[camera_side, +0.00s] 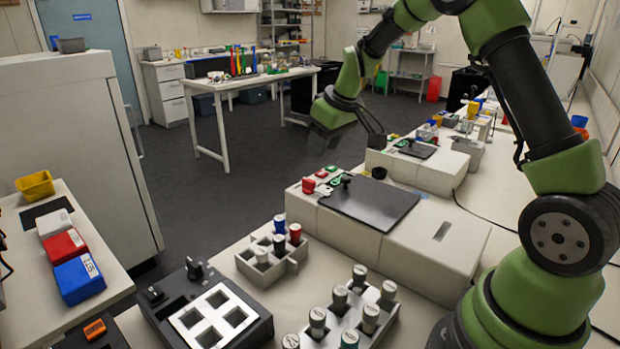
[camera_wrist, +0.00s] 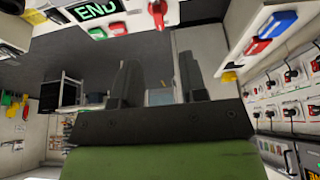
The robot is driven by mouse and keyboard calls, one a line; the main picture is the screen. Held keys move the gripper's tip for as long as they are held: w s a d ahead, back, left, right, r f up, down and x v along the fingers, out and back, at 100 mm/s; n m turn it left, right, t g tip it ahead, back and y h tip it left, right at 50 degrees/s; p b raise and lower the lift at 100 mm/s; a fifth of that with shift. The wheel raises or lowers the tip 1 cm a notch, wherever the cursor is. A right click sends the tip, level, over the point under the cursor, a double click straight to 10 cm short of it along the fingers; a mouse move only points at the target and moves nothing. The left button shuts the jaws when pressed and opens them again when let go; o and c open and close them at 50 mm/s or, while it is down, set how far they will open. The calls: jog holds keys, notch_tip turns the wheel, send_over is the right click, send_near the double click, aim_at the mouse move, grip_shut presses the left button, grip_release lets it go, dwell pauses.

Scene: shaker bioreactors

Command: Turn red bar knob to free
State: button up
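The red bar knob (camera_side: 308,185) stands on the front left corner of the nearer white shaker housing (camera_side: 400,245) in the side view. In the wrist view a red pointed knob (camera_wrist: 158,14) shows at the top edge, partly cut off; it looks like the same knob. My gripper (camera_side: 328,122) is in the air behind and above the housing, apart from the knob, its fingers blurred there. In the wrist view my gripper (camera_wrist: 159,72) has its two dark fingers spread with nothing between them. The knob's markings are too small to read.
A dark lid (camera_side: 370,202) covers the housing top. A vial rack (camera_side: 245,260) stands in front. A second shaker (camera_side: 425,172) is behind.

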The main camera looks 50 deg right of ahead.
aim_at(309, 180)
jog(key=x, duration=1)
jog(key=shift+f, duration=0.1)
grip_shut()
